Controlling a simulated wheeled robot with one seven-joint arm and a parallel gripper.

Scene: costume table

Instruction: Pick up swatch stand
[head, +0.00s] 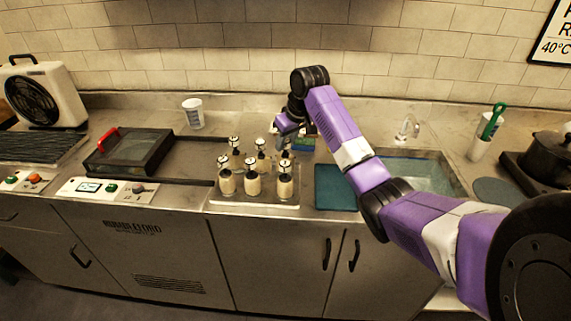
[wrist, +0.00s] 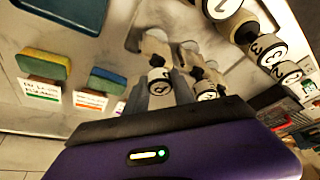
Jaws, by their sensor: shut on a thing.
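My gripper (head: 284,124) is over the counter behind the jars in the head view, with its fingers pointing down. In the wrist view my gripper (wrist: 172,88) has grey fingers reaching up from the dark palm, close to white tags with numbers. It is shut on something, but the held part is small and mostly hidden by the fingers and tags. I cannot make out the swatch stand clearly in either view. Several jars (head: 251,184) with dark tops and round white tags stand in front of and left of the gripper; numbered tags (wrist: 270,49) also show in the wrist view.
Sponges (wrist: 43,63) with small cards lie by the gripper. A black lidded box (head: 128,150) with a red handle and a white cup (head: 193,113) are to the left.

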